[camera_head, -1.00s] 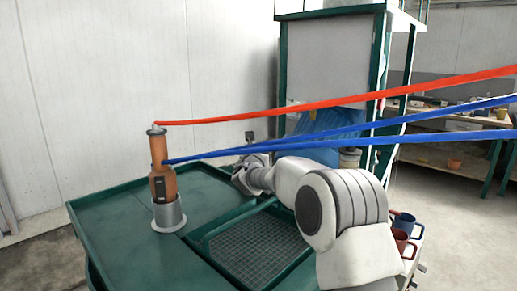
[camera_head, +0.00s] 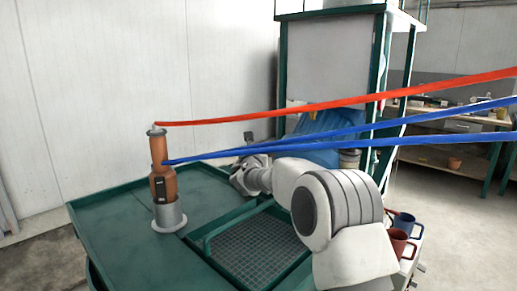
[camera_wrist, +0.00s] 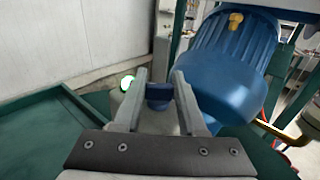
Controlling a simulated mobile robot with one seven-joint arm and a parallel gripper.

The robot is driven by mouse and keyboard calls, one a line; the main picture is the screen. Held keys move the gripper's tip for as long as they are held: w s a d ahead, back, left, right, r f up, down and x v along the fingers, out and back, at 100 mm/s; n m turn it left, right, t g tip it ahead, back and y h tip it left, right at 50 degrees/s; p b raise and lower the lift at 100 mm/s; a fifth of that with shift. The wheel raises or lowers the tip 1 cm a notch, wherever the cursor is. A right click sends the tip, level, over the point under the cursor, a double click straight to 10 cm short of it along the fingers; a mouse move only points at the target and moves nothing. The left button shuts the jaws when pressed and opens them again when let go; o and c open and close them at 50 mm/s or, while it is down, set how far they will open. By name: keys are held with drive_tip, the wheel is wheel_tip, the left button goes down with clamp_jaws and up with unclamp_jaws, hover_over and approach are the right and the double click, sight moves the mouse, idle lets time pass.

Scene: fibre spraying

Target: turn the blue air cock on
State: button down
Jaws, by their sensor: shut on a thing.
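The blue air cock (camera_wrist: 159,92) shows in the wrist view as a small blue handle between the two fingertips. My gripper (camera_wrist: 160,97) is shut on it, with one finger on each side. A pale grey body lies behind and below the cock, partly covered by the fingers. In the head view my gripper (camera_head: 243,180) is at the back edge of the green table. My own wrist hides the cock there. How far the handle is turned cannot be told.
A large blue rounded body (camera_wrist: 232,65) stands close right of the fingers. An orange sprayer (camera_head: 162,170) stands in a grey holder on the green table (camera_head: 115,215). Red and blue hoses (camera_head: 400,125) cross above my arm.

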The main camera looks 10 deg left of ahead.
drive_tip(key=shift+a+r+h+p, duration=0.1)
drive_tip(key=shift+r+h+p, duration=0.05)
drive_tip(key=shift+h+p, duration=0.2)
drive_tip(key=m+h+p, duration=0.1)
drive_tip(key=h+p, duration=0.1)
drive_tip(key=m+h+p, duration=0.1)
drive_tip(key=p, duration=0.1)
drive_tip(key=shift+a+r+m+g+h+p, duration=0.1)
drive_tip(key=shift+r+m+g+h+p, duration=0.05)
drive_tip(key=shift+m+g+h+p, duration=0.2)
drive_tip(key=m+h+p, duration=0.1)
drive_tip(key=h+p, duration=0.1)
drive_tip(key=m+g+h+p, duration=0.1)
drive_tip(key=p, duration=0.1)
drive_tip(key=shift+f+m+g+h, duration=0.2)
drive_tip(key=shift+m+g+h, duration=0.05)
drive_tip(key=shift+m+h, duration=0.15)
drive_tip(key=shift+m+g+h+p, duration=0.95)
drive_tip(key=shift+h+p, duration=0.35)
drive_tip(key=shift+p, duration=0.25)
drive_tip(key=shift+c, duration=2.4)
unclamp_jaws()
drive_tip(key=shift+f, duration=0.1)
